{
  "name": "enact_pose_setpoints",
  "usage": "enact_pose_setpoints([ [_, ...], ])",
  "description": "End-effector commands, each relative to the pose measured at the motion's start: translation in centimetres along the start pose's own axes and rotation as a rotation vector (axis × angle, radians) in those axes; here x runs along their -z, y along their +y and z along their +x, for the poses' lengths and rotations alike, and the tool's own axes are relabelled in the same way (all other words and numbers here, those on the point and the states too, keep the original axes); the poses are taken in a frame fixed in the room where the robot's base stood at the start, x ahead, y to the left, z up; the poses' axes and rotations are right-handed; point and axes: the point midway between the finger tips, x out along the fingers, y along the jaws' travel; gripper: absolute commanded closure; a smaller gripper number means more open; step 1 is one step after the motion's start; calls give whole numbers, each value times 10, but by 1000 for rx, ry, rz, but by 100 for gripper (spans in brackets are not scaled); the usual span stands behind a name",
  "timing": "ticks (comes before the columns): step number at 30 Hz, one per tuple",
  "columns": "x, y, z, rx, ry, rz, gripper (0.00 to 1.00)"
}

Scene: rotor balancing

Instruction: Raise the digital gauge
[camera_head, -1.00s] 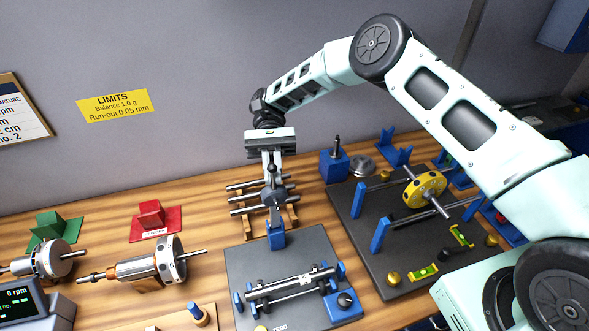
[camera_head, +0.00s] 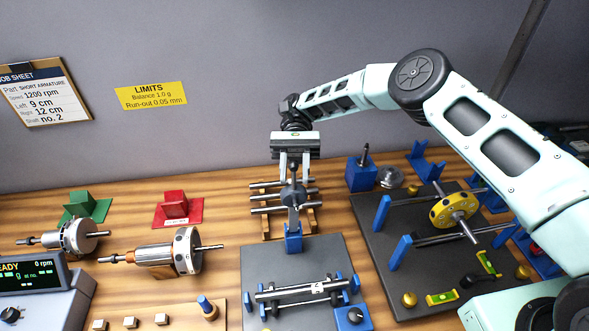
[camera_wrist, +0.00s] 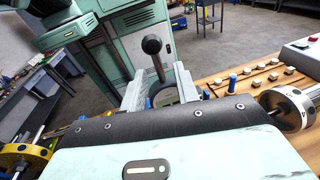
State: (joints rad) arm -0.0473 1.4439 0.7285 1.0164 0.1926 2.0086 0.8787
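The digital gauge (camera_head: 293,195) is a dark round body on a blue post (camera_head: 293,238) at the back of a dark plate. A lever with a ball knob rises from its top. My gripper (camera_head: 295,176) points down over it, one finger on each side of the knob. In the wrist view the ball knob (camera_wrist: 151,44) and the gauge's round body (camera_wrist: 165,96) stand between my spread fingers (camera_wrist: 158,88). I see space beside the stem; contact with the gauge body is not clear.
A steel shaft (camera_head: 300,288) lies on supports on the dark plate (camera_head: 262,262). More shafts (camera_head: 268,197) lie on a wooden rack behind the gauge. A stand with a yellow disc (camera_head: 453,211) is at right, and armatures (camera_head: 183,251) are at left.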

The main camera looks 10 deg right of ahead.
Motion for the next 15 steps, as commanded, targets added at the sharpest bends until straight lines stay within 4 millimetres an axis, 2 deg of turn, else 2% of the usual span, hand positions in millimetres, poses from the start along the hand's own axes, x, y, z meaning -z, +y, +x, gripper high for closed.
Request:
enact_pose_setpoints([
  [8, -5, 0, -1, 1, 0, -4, 69],
  [11, -14, 0, -2, 3, 1, -7, 69],
  [15, -39, 2, -5, 4, 0, -8, 69],
])
